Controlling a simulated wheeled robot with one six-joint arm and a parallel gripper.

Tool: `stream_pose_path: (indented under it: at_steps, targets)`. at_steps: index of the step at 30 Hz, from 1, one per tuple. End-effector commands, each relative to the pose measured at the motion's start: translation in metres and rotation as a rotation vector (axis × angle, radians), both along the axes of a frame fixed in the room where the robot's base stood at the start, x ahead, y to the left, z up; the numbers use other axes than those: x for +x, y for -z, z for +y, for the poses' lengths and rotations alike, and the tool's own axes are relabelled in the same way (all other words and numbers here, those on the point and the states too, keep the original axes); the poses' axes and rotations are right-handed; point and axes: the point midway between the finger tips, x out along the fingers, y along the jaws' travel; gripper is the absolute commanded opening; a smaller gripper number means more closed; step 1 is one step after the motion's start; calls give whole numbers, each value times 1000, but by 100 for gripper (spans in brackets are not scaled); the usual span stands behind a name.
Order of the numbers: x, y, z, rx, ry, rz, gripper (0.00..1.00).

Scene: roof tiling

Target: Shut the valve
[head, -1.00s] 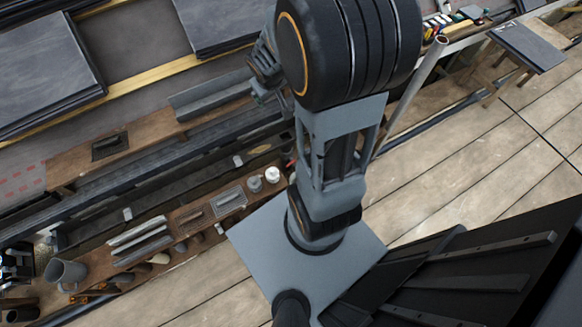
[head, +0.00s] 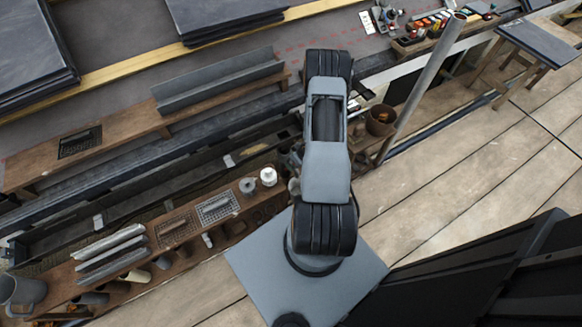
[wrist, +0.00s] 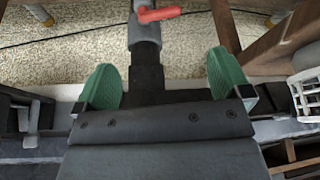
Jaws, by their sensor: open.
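The valve shows in the wrist view as a short red lever handle (wrist: 159,14) on a grey pipe fitting (wrist: 143,36). The lever lies roughly across the pipe, tilted slightly. My gripper (wrist: 164,80) is open, with its two green pads spread wide apart. The fitting and lever are beyond the fingertips, between the lines of the two pads, a little left of centre. Nothing shows held in the gripper. In the head view my arm covers the area around the gripper, and the valve cannot be made out there.
A wooden shelf (head: 100,262) with tools and small pots runs left of my arm. A slanted grey pipe (head: 425,75) and a brown bucket (head: 380,120) stand to the right. A white basket (wrist: 306,92) is at the wrist view's right edge. The plank floor (head: 480,190) is clear.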

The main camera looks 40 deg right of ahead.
Motion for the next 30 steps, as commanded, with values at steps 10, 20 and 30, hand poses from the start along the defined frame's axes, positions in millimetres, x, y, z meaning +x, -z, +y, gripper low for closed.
stream_pose_path:
  at_steps: [10,20,30]
  targets:
    - [26,66,3,-1,-1,2,96]
    - [40,99,5,0,0,2,96]
    - [43,104,5,-2,-1,2,96]
